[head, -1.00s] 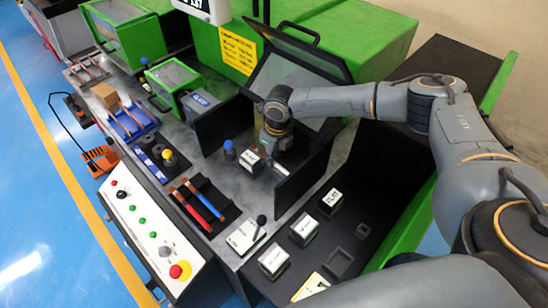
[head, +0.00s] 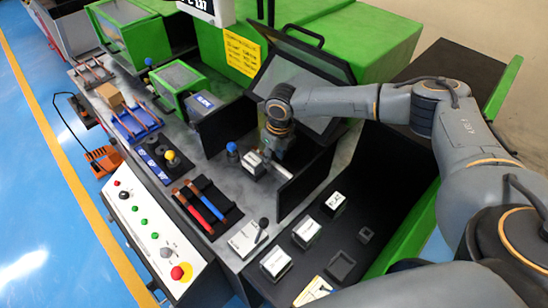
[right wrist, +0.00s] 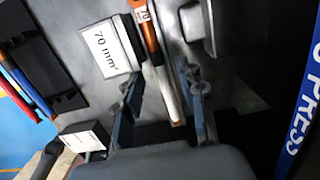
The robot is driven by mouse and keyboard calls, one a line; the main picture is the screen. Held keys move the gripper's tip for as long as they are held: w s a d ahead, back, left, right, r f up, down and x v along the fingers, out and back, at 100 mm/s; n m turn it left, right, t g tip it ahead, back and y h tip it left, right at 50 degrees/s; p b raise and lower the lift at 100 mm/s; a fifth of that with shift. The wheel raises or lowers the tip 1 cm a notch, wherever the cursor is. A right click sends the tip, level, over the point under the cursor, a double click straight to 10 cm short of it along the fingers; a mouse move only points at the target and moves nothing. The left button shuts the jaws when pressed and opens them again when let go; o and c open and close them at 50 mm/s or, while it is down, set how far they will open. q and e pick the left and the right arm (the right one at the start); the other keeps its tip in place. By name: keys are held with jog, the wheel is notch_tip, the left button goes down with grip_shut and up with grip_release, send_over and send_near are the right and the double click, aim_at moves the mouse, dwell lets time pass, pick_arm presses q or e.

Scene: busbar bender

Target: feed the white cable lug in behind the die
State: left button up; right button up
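My right gripper (head: 273,158) reaches down inside the press guard in the head view. In the right wrist view its two blue fingers (right wrist: 165,78) stand apart, one on each side of the cable lug. My left gripper is out of view.
Dark guard panels (head: 304,182) flank the gripper, with a clear panel behind. A blue knob (head: 232,149) stands beside the die. Several labelled blocks (head: 306,231) and empty square holders (head: 341,265) occupy the black surface in front.

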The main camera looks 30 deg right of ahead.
aim_at(277, 165)
notch_tip(277, 165, up, 11)
jog(key=s, duration=0.1)
jog(key=shift+s+d, duration=0.2)
jog(key=shift+d, duration=0.05)
